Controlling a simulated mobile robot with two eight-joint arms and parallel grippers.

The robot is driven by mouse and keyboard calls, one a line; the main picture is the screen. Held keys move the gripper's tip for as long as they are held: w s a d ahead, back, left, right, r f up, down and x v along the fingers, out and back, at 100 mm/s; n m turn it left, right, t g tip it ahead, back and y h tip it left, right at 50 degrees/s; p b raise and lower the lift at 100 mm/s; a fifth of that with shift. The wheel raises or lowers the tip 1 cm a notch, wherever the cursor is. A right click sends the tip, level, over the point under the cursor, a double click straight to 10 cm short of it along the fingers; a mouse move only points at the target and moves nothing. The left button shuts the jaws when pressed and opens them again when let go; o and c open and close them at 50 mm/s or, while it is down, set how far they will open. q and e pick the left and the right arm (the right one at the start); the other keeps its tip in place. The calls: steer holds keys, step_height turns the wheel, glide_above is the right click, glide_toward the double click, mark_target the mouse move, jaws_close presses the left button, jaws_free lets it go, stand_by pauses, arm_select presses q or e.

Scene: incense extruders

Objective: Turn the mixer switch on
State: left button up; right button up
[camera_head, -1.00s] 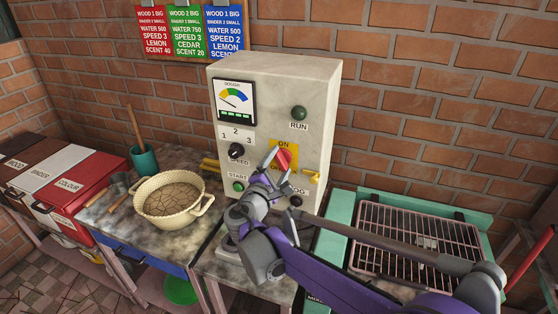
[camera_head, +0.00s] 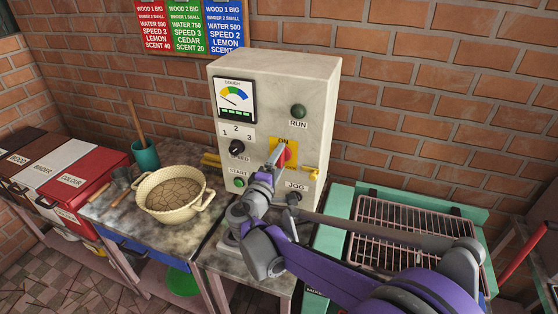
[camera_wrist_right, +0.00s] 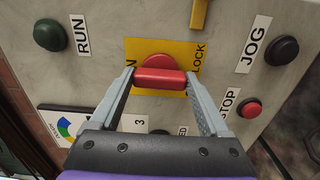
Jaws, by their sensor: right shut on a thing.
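The mixer switch (camera_head: 286,155) is a red turn handle on a yellow plate (camera_head: 291,144) on the front of the grey control box (camera_head: 318,82). In the head view its handle stands close to upright, below the ON label. In the right wrist view the red handle (camera_wrist_right: 160,78) lies between both fingers, its ends against them, in line with the ON and LOCK lettering. My right gripper (camera_head: 278,157) is shut on this handle and partly hides it and the plate. My left gripper is not in view.
The RUN lamp (camera_head: 298,111) looks dark green. A speed knob (camera_head: 237,147) and START button (camera_head: 239,182) sit left of the switch, the JOG button (camera_head: 294,198) below right. A cream bowl of dough (camera_head: 199,207) stands on the left table. A wire rack (camera_head: 405,232) is at right.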

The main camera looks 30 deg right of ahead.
steer(key=o, duration=1.2)
steer(key=b+v, duration=0.1)
steer(key=v, duration=1)
steer(key=shift+d, duration=0.1)
